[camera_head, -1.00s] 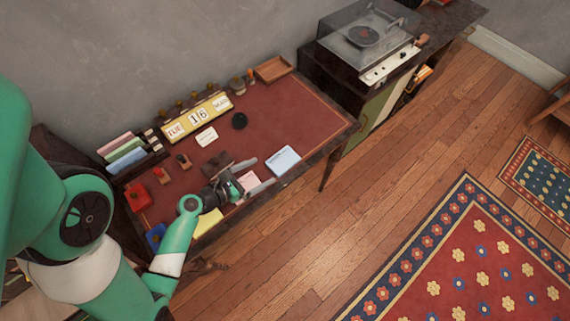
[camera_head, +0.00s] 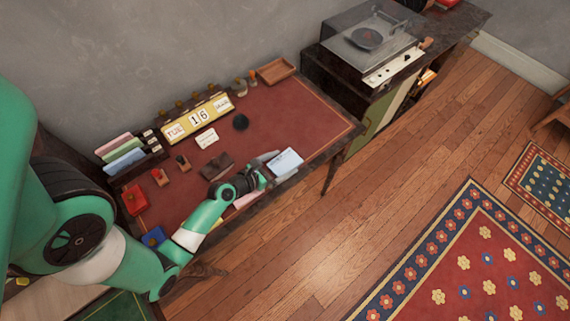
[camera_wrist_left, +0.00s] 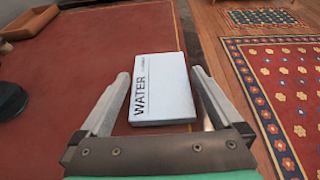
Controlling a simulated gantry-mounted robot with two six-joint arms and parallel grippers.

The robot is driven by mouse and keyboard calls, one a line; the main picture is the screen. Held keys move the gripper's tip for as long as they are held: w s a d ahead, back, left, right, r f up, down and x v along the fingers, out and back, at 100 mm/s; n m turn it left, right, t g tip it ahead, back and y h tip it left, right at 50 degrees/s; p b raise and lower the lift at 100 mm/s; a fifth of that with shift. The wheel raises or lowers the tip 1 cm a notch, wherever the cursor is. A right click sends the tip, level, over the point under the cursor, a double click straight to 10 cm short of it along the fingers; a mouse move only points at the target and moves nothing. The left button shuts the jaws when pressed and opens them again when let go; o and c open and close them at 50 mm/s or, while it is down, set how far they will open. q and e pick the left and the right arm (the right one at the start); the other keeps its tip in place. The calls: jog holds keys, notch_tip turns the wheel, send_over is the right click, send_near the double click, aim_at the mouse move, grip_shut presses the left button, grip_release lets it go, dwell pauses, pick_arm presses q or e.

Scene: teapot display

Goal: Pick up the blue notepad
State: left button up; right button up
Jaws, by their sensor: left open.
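The pale blue notepad (camera_head: 286,161) lies flat near the front edge of the red-topped desk, toward its right end. In the left wrist view the notepad (camera_wrist_left: 159,75) shows the dark word "WATER" along its left side. My left gripper (camera_head: 269,168) is open just left of it in the head view. In the wrist view its two fingers reach along either side of the notepad's near part, with gaps on both sides. The near edge of the notepad is in front of the gripper's palm. I cannot tell the exact height of the fingers above the desk. My right gripper is out of view.
The desk (camera_head: 290,105) is bare behind the notepad. A yellow date display (camera_head: 197,118), a wooden tray (camera_head: 276,71), a dark round object (camera_head: 240,122) and a brown wallet-like item (camera_head: 217,166) stand farther back or left. A turntable (camera_head: 372,42) stands beyond the right end.

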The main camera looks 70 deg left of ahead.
aim_at(287, 163)
pick_arm(q)
jog(key=shift+x, duration=0.95)
jog(key=c, duration=1.1)
jog(key=shift+r+p, duration=0.55)
jog(key=shift+p, duration=0.05)
jog(key=r+p, duration=0.1)
jog(key=p, duration=0.1)
jog(key=r+p, duration=0.3)
jog(key=p, duration=0.1)
jog(key=shift+w+d+r, duration=0.2)
jog(key=shift+d, duration=0.1)
jog(key=shift+c, duration=0.2)
jog(key=w+d+r+p, duration=0.7)
jog(key=w+d+p, duration=0.2)
jog(key=p, duration=0.7)
jog(key=shift+d+r, duration=0.25)
jog(key=shift+d, duration=0.15)
